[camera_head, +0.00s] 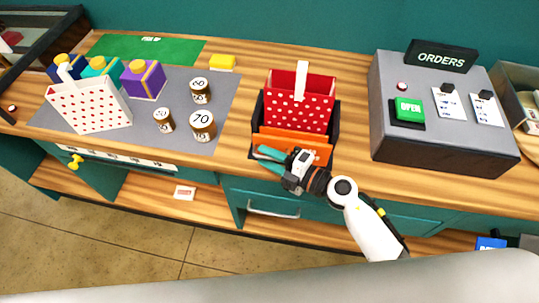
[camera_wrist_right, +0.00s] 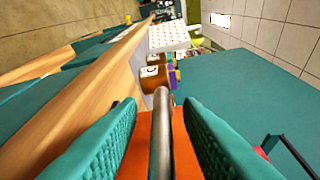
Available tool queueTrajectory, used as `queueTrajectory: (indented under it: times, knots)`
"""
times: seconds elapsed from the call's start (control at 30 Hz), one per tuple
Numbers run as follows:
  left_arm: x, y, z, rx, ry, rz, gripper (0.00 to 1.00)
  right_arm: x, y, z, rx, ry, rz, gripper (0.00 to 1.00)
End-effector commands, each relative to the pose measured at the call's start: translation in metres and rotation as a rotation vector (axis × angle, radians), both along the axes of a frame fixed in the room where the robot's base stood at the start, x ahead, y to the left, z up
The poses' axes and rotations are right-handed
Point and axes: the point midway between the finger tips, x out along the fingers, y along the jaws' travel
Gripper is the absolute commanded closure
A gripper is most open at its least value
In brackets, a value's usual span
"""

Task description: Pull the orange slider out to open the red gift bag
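The red gift bag (camera_head: 300,112) with white dots stands upright in a black holder (camera_head: 335,125) on the wooden counter. A white strip (camera_head: 301,80) rises at its top. The orange slider (camera_head: 318,153) lies at the front of the holder, below the bag. My right gripper (camera_head: 266,154) is at the slider's front left, its teal fingers apart. In the right wrist view the fingers (camera_wrist_right: 160,105) stand on either side of a grey metal bar (camera_wrist_right: 161,140), with gaps beside it. Orange (camera_wrist_right: 135,155) shows beneath the bar. My left gripper is not in view.
A grey console (camera_head: 440,140) with a green OPEN button (camera_head: 409,110) stands to the right. To the left, a grey mat (camera_head: 225,95) carries numbered jars (camera_head: 202,125), coloured boxes (camera_head: 143,80) and a white dotted bag (camera_head: 90,107). Bare counter lies between mat and holder.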

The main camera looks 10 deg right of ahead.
Motion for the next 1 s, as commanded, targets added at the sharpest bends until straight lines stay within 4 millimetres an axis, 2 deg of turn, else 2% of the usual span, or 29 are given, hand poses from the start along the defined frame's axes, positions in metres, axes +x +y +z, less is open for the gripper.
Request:
queueTrajectory:
  times: [0.27, 0.37, 0.8, 1.0]
  knots:
    - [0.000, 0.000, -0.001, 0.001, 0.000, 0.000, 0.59, -0.002, -0.004, 0.000, 0.000, 0.000, -0.002, 0.68]
    - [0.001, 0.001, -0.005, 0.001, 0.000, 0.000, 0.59, -0.010, -0.014, -0.001, -0.001, 0.001, -0.002, 0.68]
    - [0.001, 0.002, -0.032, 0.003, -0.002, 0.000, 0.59, -0.064, -0.081, 0.005, -0.003, 0.001, 0.001, 0.68]
    - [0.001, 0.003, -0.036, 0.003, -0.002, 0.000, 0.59, -0.073, -0.093, 0.009, 0.001, 0.001, 0.000, 0.68]
